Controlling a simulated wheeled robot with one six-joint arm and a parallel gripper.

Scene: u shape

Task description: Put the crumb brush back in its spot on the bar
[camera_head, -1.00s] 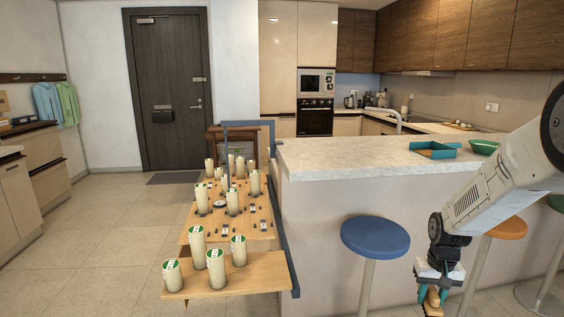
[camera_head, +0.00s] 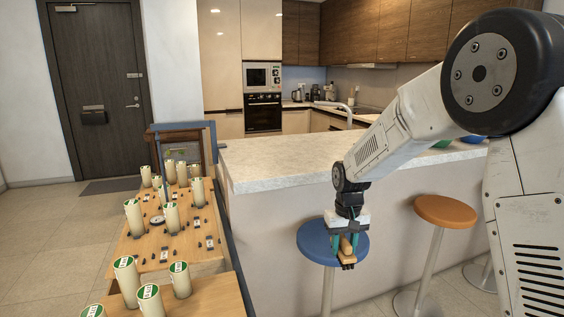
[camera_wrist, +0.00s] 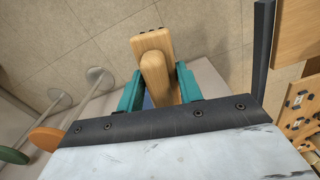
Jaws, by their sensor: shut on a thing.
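The crumb brush (camera_head: 346,246), with a wooden handle and dark bristles along its lower edge, is held in my gripper (camera_head: 344,240). My gripper is shut on it, with the teal fingers on either side of the wood. In the wrist view the brush (camera_wrist: 154,70) sticks out between the teal fingers of my gripper (camera_wrist: 160,88). In the head view it hangs in front of the blue stool, below the height of the bar top. The bar (camera_head: 290,155) has a pale stone top behind my gripper. No marked spot for the brush can be made out on it.
A blue stool (camera_head: 312,243) and an orange stool (camera_head: 446,211) stand along the bar front. A wooden stand (camera_head: 205,292) with several pale cylinders is left of the bar.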

